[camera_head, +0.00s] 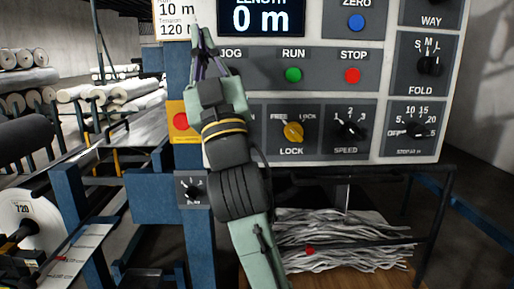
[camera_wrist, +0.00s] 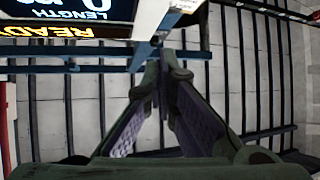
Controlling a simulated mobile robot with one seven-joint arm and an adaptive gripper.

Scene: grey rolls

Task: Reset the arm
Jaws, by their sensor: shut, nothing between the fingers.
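My gripper (camera_head: 199,35) is raised in front of the left part of the control panel (camera_head: 340,144), with its fingers pointing up. The fingertips are together with nothing between them. In the wrist view my gripper (camera_wrist: 161,62) shows as two long fingers meeting at their tips. My arm runs from the bottom middle of the head view up to the gripper and hides part of the panel's left side. Whether the fingers touch the panel cannot be told.
The panel has a length display (camera_head: 262,18) reading 0 m, a green RUN button (camera_head: 293,75), a red STOP button (camera_head: 352,75) and a yellow LOCK knob (camera_head: 293,132). Blue posts (camera_head: 75,215) and white rolls (camera_head: 125,88) stand left. Shredded strips (camera_head: 345,232) lie below.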

